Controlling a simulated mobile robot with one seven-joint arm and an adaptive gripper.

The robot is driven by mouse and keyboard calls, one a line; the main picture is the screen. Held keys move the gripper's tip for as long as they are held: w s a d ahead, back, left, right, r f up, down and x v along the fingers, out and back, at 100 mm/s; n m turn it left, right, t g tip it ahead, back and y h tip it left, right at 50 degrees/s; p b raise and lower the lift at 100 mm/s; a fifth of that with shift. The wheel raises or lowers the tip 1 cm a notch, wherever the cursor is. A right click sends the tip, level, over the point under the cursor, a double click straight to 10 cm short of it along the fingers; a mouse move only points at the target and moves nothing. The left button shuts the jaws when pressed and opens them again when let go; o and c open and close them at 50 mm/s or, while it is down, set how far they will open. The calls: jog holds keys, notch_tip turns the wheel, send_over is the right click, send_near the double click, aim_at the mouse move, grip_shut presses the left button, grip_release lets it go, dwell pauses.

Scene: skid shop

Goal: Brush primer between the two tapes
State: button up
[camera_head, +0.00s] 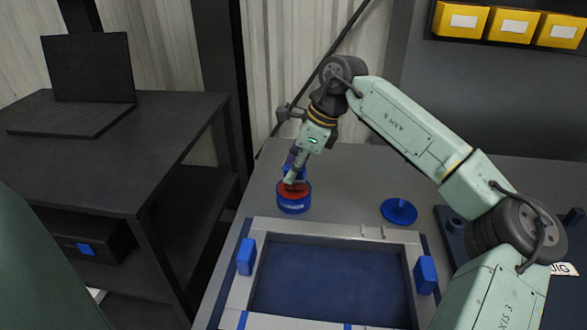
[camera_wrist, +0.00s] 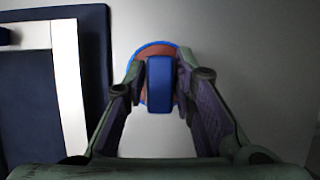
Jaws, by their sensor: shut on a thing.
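A round blue pot (camera_head: 293,204) of red-brown primer (camera_head: 287,191) stands open at the back left of the bench. My gripper (camera_head: 293,178) is low over the pot, shut on a blue block-like handle, likely the brush (camera_wrist: 160,85). In the wrist view the primer (camera_wrist: 142,60) shows behind it; the bristles are hidden, so I cannot tell how deep they reach. A light grey frame (camera_head: 322,230) lies in front of the pot. Two narrow blue strips, apparently the tapes, cross its near rail, one at left (camera_head: 243,320) and one towards the middle (camera_head: 347,327).
A blue lid with a knob (camera_head: 398,211) lies right of the pot. Blue blocks stand on the frame's left (camera_head: 246,257) and right (camera_head: 426,274) sides. A dark jig (camera_head: 452,226) is at right. A dark side table (camera_head: 180,110) with a laptop stands left.

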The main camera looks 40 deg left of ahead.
jog(key=shift+r+p, duration=1.85)
jog(key=shift+r, duration=1.25)
jog(key=shift+f, duration=0.1)
